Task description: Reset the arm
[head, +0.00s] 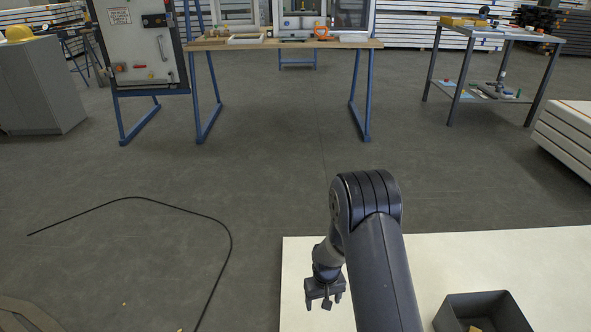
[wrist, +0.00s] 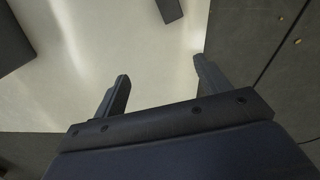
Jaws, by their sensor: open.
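My gripper (head: 324,302) hangs fingers down at the end of my dark arm, over the left part of a pale board (head: 450,255) in the head view. In the wrist view my gripper (wrist: 160,78) has its two fingers spread apart, with nothing between them but the pale surface. My arm is bent, with its elbow high at the centre of the head view. It hides part of the board.
A black cable (head: 225,230) lies on the floor at left. A workbench (head: 290,44), a side table (head: 490,35) and a grey cabinet (head: 40,85) stand farther back. The floor between is clear.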

